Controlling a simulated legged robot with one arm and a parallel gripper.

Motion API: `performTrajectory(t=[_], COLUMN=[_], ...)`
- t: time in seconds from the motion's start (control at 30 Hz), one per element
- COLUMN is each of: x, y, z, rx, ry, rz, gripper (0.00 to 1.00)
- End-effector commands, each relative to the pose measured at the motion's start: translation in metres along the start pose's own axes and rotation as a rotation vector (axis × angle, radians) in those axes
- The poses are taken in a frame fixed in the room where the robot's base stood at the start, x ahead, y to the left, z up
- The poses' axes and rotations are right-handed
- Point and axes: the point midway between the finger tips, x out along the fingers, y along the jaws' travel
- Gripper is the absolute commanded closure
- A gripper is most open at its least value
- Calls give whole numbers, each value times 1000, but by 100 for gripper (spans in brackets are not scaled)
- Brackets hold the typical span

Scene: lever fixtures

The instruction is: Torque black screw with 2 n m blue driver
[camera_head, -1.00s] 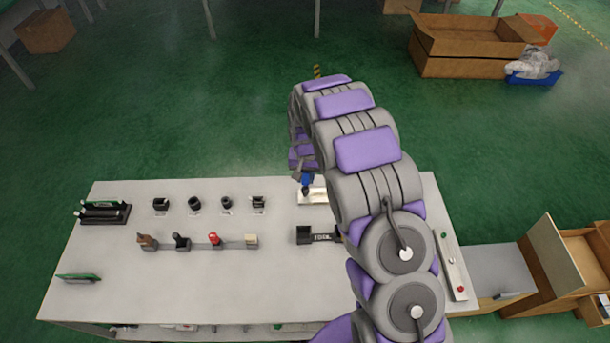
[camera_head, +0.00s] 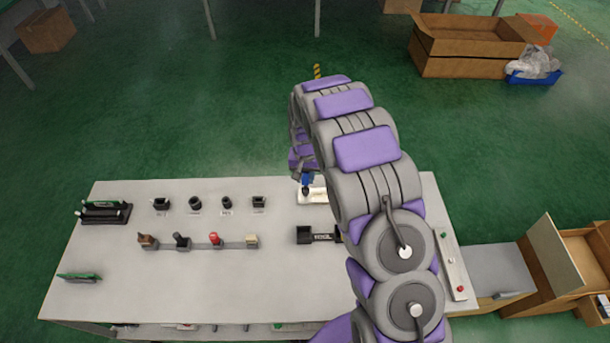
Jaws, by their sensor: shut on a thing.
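A blue driver (camera_head: 307,181) points downward over the white plate (camera_head: 312,197) near the back edge of the table. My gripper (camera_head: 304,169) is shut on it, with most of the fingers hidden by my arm. The driver's dark lower end is at the left part of the white plate. I cannot tell whether it touches a screw. The black screw cannot be made out, and the right part of the plate is hidden behind my arm.
The light table (camera_head: 180,295) holds a row of small black holders (camera_head: 194,203) and a rack with several levers or tools (camera_head: 214,240). A black tool holder (camera_head: 306,235) stands in front of the plate. A panel with buttons (camera_head: 452,266) is at the right edge. The table's front left is mostly clear.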

Motion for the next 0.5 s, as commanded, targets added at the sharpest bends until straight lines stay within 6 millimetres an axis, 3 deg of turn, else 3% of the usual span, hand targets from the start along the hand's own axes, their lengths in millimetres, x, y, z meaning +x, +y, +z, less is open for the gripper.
performTrajectory(t=[0.5], x=[12], y=[0], z=[0], rx=[0], ry=[-1], rz=[0], gripper=[100])
